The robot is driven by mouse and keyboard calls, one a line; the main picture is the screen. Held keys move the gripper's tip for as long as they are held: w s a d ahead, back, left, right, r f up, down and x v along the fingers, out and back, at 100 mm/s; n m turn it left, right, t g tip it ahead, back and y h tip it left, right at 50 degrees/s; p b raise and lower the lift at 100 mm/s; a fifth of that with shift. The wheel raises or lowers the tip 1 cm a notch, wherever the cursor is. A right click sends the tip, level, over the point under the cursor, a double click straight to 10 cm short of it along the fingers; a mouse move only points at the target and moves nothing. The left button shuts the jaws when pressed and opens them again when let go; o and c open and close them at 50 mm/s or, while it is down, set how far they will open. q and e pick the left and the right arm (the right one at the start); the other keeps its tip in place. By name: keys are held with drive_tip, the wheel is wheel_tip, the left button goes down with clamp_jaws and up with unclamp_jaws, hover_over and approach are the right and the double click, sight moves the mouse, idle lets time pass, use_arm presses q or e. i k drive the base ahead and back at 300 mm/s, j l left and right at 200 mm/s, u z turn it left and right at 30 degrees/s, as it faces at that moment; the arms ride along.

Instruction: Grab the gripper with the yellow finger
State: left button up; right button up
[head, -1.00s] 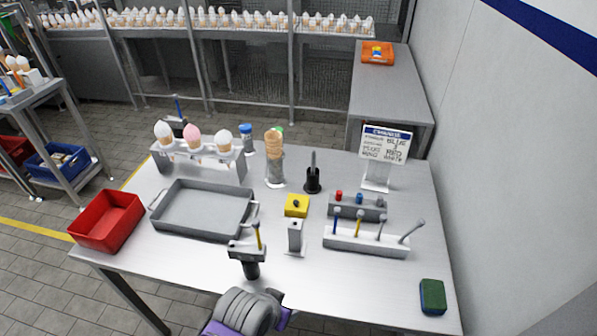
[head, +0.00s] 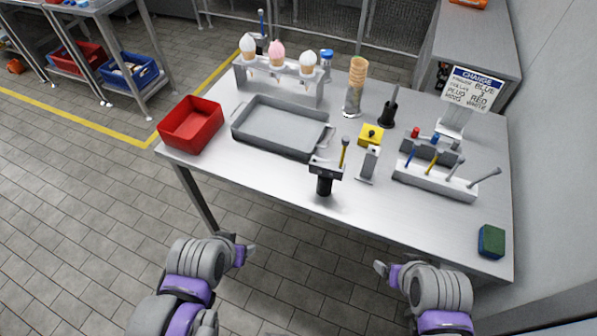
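The gripper with the yellow finger (head: 325,175) stands upright on the metal table, near its front edge. It has a dark handle at the bottom, a grey top bar and a yellow finger (head: 343,152) sticking up at its right end. My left gripper (head: 246,251) is low in front of the table, to the left of and below this tool, apart from it. My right gripper (head: 381,268) is low in front of the table, to the right of and below the tool. Neither touches anything; their fingers are too small and turned to read.
A small white-grey block (head: 369,165) stands just right of the tool. A white rack (head: 434,182) holds blue, yellow and grey fingers. A grey tray (head: 282,128), red bin (head: 190,125), cone stand (head: 278,84), yellow block (head: 371,135), sign (head: 472,90) and sponge (head: 491,241) surround it.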

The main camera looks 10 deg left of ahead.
sight(327, 170)
drive_tip(key=k+u, duration=0.15)
drive_tip(key=u, duration=0.25)
drive_tip(key=k+u, duration=0.1)
drive_tip(key=u, duration=0.25)
drive_tip(key=k+u, duration=0.15)
drive_tip(key=u, duration=0.25)
